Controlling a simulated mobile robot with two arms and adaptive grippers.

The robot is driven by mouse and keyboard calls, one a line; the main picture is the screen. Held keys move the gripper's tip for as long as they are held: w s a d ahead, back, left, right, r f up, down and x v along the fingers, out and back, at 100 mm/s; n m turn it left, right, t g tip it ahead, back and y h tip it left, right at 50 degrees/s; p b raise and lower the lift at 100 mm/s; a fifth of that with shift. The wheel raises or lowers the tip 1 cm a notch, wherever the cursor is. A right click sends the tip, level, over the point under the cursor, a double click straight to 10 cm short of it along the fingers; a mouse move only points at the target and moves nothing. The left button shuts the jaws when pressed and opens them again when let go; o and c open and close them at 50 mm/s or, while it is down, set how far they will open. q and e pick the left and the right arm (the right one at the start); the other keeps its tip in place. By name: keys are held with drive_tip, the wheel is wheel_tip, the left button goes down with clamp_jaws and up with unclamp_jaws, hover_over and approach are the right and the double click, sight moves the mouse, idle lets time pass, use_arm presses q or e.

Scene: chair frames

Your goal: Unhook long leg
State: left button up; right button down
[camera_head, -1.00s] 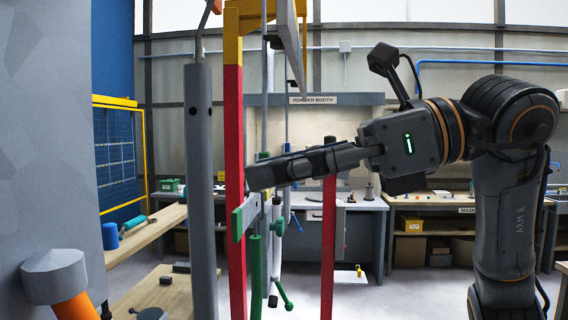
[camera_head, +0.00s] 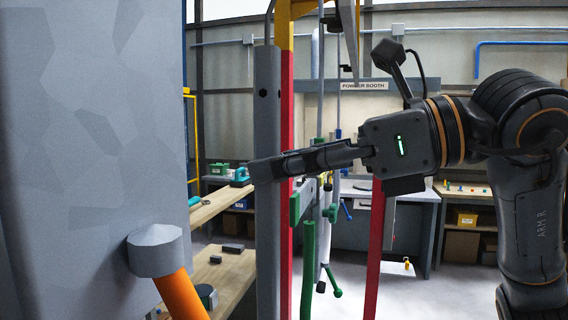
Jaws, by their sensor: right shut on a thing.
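The long leg (camera_head: 268,110) is a grey upright tube with a dark hole near its top. It hangs in front of the red post (camera_head: 287,100), below a thin hook at the top of the picture. My right gripper (camera_head: 264,171) reaches in from the right, its dark fingers level across the middle of the leg. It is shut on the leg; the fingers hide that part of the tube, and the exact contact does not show. The leg's lower end runs out of the picture. My left gripper is not in view.
A large grey panel (camera_head: 90,120) fills the left side. A grey-capped orange rod (camera_head: 180,292) stands before it. A green tube (camera_head: 308,265) hangs just right of the leg. A second red post (camera_head: 375,250) stands further right. Wooden shelves (camera_head: 225,270) lie behind.

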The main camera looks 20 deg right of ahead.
drive_tip(key=shift+r, duration=0.4)
drive_tip(key=shift+r+p, duration=0.8)
drive_tip(key=shift+p, duration=0.15)
drive_tip(key=shift+s+d, duration=0.1)
drive_tip(key=shift+d, duration=0.05)
idle(0.3)
drive_tip(key=shift+s+d+b, duration=0.35)
drive_tip(key=shift+s+d, duration=0.4)
drive_tip(key=shift+d, duration=0.35)
drive_tip(key=shift+v, duration=2.55)
drive_tip(key=shift+f, duration=0.1)
